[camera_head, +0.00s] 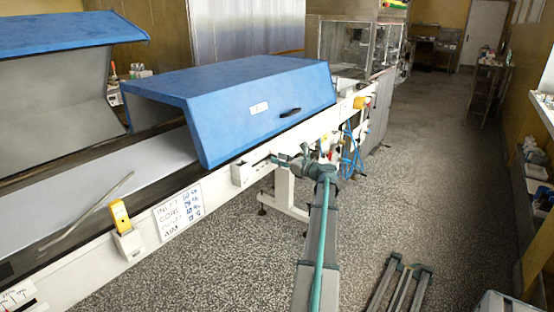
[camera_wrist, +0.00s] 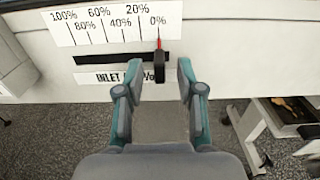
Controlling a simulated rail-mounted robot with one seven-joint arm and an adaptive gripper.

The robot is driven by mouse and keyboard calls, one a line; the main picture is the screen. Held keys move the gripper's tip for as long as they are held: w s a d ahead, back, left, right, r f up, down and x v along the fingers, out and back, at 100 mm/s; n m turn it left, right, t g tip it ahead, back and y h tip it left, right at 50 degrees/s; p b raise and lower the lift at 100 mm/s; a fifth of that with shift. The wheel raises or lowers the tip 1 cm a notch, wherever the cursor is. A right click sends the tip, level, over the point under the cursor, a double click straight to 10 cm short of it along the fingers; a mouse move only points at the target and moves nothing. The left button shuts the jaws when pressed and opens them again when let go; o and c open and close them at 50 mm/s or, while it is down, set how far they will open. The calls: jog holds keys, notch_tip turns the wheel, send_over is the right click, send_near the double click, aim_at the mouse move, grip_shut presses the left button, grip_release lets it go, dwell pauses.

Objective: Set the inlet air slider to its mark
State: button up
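The inlet air slider is a dark upright knob (camera_wrist: 159,66) with a red pointer at its top, in the wrist view. The pointer stands at about the 0% line, at the right end of a black slot (camera_wrist: 105,58). A white scale (camera_wrist: 110,22) above runs from 100% at left to 0% at right. The label below (camera_wrist: 108,77) starts with INLET; its rest is partly hidden. My gripper (camera_wrist: 159,70) is open, one finger on each side of the knob, with visible gaps. In the head view my gripper (camera_head: 305,165) is at the conveyor's side; the slider is hidden there.
A handwritten card (camera_head: 178,211) on the machine's side lists INLET and other lines; its figures are too small to read surely. A yellow device (camera_head: 120,214) sits in a white holder left of it. A blue hood (camera_head: 235,90) stands above.

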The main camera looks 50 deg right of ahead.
jog(key=shift+w, duration=0.7)
grip_shut()
jog(key=shift+a, duration=0.1)
